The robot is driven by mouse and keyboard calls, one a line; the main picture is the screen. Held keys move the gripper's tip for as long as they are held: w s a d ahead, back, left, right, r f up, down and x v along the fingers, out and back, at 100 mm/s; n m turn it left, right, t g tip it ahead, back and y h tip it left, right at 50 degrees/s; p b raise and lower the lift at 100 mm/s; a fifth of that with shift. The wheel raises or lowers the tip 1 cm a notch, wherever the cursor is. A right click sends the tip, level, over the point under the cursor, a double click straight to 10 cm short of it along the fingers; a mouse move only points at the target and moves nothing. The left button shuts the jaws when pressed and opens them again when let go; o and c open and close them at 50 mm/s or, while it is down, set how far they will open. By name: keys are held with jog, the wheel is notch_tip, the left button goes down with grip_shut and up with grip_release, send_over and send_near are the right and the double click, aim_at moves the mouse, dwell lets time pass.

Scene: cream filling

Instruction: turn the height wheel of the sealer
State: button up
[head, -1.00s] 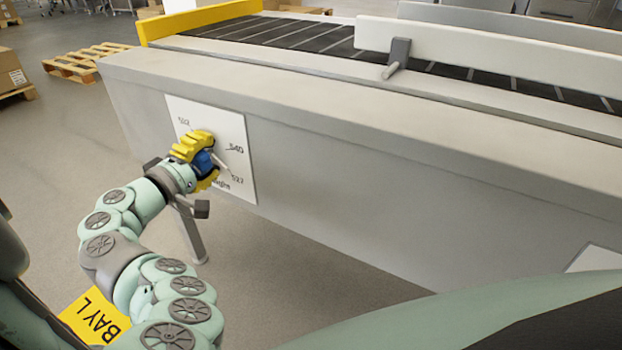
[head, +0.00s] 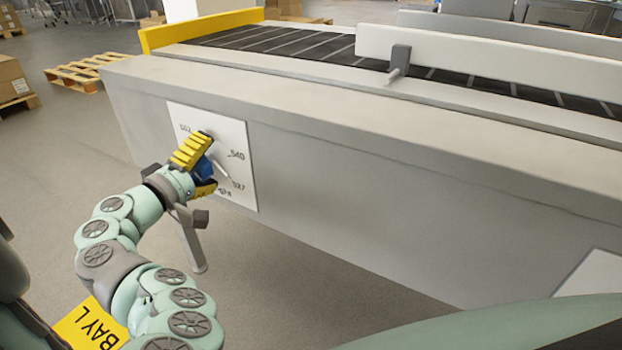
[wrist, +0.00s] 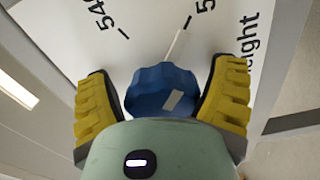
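The height wheel is a blue scalloped knob (head: 206,168) on a white scale plate (head: 238,140) on the sealer's grey side (head: 330,190). It also shows in the wrist view (wrist: 160,92). A thin white pointer (wrist: 178,38) runs from the wheel between the marks 540 and 527, closer to 527. The 502 mark is at the plate's upper left. My gripper (head: 208,160) has its yellow fingers spread, one on each side of the wheel. In the wrist view my gripper (wrist: 158,70) shows narrow gaps between fingers and wheel. The word "height" is partly hidden.
A grey support leg (head: 192,245) with a clamp stands just below the plate, close to my wrist. The sealer's dark belt (head: 280,42) and white guide rail (head: 480,55) lie above. Pallets (head: 90,73) and boxes (head: 12,80) stand far left. Open floor lies in front.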

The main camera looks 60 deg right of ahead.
jog(key=shift+o, duration=0.7)
jog(key=shift+d, duration=0.1)
jog(key=a, duration=1.2)
jog(key=shift+s, duration=0.4)
